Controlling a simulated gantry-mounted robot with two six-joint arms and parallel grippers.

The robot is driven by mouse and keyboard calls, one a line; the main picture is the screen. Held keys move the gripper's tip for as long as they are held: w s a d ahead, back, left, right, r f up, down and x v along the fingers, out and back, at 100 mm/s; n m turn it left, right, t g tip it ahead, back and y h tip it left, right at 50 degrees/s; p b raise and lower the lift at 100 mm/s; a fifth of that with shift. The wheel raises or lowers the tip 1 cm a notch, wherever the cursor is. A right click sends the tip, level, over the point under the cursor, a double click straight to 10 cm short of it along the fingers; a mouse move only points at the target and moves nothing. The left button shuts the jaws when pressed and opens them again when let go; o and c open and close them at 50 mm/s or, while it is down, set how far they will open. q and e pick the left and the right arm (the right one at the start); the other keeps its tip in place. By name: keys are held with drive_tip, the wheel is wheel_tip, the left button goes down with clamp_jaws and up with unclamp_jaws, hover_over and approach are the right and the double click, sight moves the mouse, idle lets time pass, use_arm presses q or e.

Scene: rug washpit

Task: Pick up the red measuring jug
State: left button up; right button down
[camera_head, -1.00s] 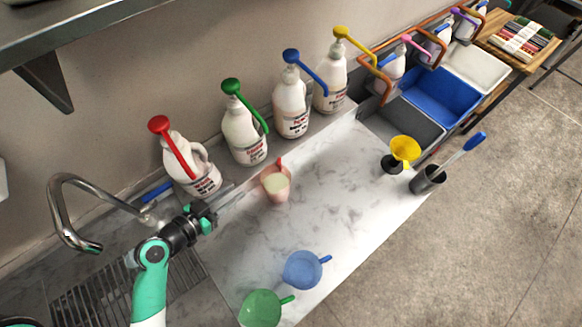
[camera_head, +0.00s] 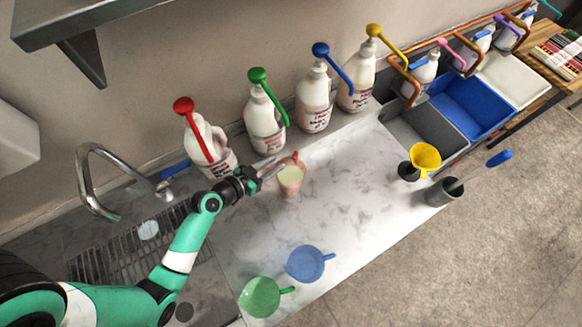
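The red measuring jug (camera_head: 290,181) stands on the marble counter in front of the pump bottles. It looks translucent pink, with pale contents and a red handle at its far side. My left gripper (camera_head: 276,168) is at the jug's left, with its fingers pointing at the upper rim and handle. The two fingers look parted with a narrow gap, and nothing is seen held between them. Whether a fingertip touches the jug is too small to tell. My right gripper is out of view.
Large pump bottles, with a red-topped one (camera_head: 208,145) nearest the gripper, line the wall behind. A blue jug (camera_head: 305,263) and a green jug (camera_head: 259,297) stand at the counter's front. The middle counter is clear.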

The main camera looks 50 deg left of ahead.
use_arm(q)
drive_tip(key=shift+x, duration=0.85)
clamp_jaws()
drive_tip(key=shift+f, duration=0.15)
idle(0.6)
